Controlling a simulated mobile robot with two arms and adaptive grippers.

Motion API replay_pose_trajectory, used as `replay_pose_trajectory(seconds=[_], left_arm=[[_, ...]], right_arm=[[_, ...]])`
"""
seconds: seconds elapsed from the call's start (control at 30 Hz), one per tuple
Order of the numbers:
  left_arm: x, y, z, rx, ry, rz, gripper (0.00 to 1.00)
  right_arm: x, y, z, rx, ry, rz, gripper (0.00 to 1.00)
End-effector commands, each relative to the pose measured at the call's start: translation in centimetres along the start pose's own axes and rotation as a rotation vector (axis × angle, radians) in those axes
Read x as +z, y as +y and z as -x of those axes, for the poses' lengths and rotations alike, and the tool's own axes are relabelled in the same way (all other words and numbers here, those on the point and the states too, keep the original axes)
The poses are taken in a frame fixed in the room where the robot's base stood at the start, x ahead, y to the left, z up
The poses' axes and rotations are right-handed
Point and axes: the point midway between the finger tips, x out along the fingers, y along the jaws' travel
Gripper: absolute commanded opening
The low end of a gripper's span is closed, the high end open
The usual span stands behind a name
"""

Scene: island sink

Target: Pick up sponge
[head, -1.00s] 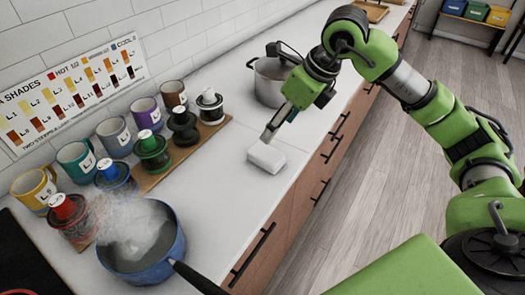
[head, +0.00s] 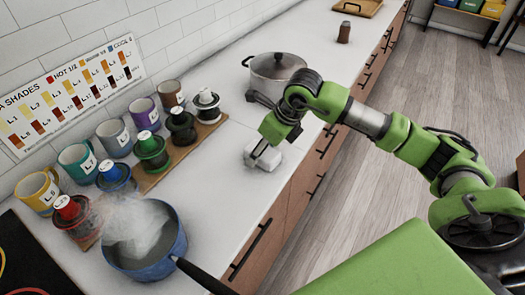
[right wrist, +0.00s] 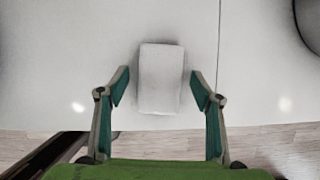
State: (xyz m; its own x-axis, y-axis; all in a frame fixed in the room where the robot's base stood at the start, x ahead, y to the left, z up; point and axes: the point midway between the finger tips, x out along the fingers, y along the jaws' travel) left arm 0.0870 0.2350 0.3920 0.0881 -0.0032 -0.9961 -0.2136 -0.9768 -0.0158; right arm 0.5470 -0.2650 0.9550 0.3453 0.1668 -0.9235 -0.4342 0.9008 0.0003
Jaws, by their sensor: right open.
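The sponge (head: 266,161) is a white block lying on the white counter near its front edge. In the right wrist view the sponge (right wrist: 161,78) stands between the two fingers, with a gap on each side. My right gripper (head: 259,150) is right at the sponge in the head view and partly covers it. In the right wrist view my right gripper (right wrist: 160,88) is open, its fingertips level with the middle of the sponge. My left gripper is not in view.
Mugs (head: 115,137) and lidded jars (head: 151,151) line the wall side. A brown jar (head: 344,32) stands farther back.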

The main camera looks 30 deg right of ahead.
Motion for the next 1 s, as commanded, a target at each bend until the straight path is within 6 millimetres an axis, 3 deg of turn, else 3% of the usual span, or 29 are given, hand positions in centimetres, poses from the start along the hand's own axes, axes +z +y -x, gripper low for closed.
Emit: replay_pose_trajectory(seconds=[0.17, 1.0], left_arm=[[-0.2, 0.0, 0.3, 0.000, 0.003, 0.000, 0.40], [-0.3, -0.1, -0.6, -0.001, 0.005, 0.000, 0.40]], right_arm=[[0.0, 0.0, -1.1, 0.000, 0.001, 0.000, 0.60], [-0.3, 0.0, -1.5, -0.001, 0.001, 0.000, 0.60]])
